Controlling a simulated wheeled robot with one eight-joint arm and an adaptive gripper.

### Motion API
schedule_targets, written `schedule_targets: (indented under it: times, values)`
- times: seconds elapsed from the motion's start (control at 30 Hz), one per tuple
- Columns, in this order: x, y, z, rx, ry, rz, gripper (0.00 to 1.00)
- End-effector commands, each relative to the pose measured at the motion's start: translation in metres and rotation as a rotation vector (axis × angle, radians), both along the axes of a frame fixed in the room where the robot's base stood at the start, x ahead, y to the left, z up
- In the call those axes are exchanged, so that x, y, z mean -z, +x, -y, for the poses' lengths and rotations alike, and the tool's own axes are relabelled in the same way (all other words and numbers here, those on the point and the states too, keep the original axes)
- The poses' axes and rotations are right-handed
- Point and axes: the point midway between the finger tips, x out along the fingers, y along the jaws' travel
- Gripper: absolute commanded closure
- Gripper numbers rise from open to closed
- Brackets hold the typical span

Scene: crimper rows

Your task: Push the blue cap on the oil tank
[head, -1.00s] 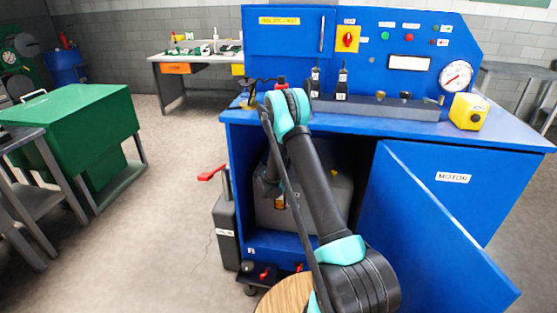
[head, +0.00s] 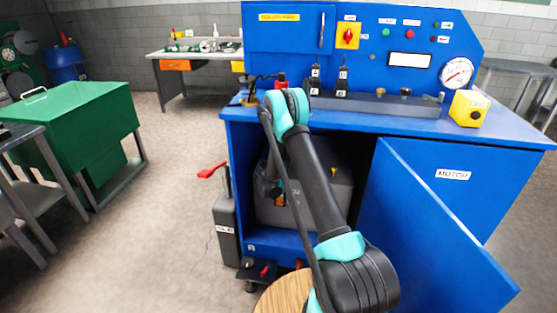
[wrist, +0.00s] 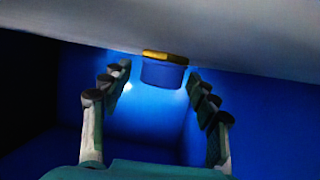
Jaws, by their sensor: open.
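The blue cap (wrist: 162,75) shows in the wrist view, with a gold ring (wrist: 165,56) between it and the pale grey oil tank (wrist: 240,58). My gripper (wrist: 159,71) is open, one finger on each side of the cap in the picture, with gaps between. I cannot tell how near the cap is in depth. In the head view, the grey tank (head: 342,195) sits inside the blue cabinet, partly behind my arm. My arm reaches into the opening there; the fingers and the cap cannot be made out.
The cabinet's open blue door (head: 425,240) stands at the right of the opening. The blue bench top (head: 400,122) is above. A grey canister (head: 226,235) with a red handle stands at the left. Blue inner walls (wrist: 145,115) surround my gripper.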

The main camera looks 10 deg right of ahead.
Motion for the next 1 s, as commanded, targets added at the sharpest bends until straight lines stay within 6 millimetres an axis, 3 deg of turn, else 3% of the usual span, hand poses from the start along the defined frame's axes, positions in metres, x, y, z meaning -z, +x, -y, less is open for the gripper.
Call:
schedule_targets:
  times: [0.27, 0.6, 1.0]
  values:
    - [-0.007, -0.017, -0.007, -0.001, -0.001, 0.0, 0.4]
    - [-0.024, -0.06, -0.026, -0.002, -0.001, -0.001, 0.4]
    - [-0.027, -0.066, -0.026, 0.001, -0.001, -0.001, 0.4]
